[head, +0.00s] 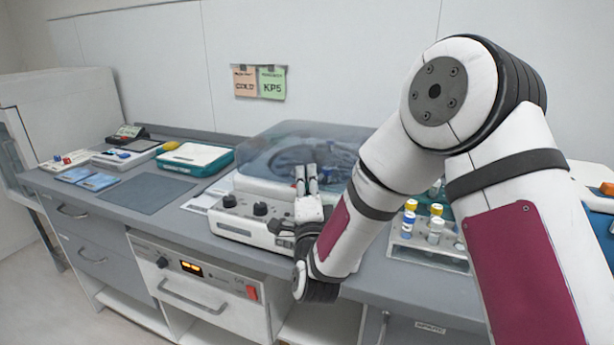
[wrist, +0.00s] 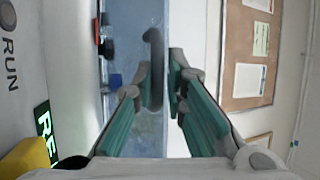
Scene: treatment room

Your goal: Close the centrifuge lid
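The centrifuge (head: 240,215) stands on the counter, a white body with dark knobs on its front. Its translucent blue-grey lid (head: 290,138) rises over the body; I cannot tell how far it is open. In the wrist view the lid (wrist: 130,30) is a blue see-through band with a dark curved handle (wrist: 154,50). My gripper (head: 306,172) is at the front of the centrifuge, fingers up, before the lid. In the wrist view my gripper (wrist: 165,80) has its fingers apart, the handle near the left fingertip. Contact is not clear.
A rack (head: 425,250) with capped tubes stands right of the centrifuge, partly behind my arm. A teal-edged tray (head: 195,158) and a grey mat (head: 147,193) lie to the left. The wall is close behind the counter.

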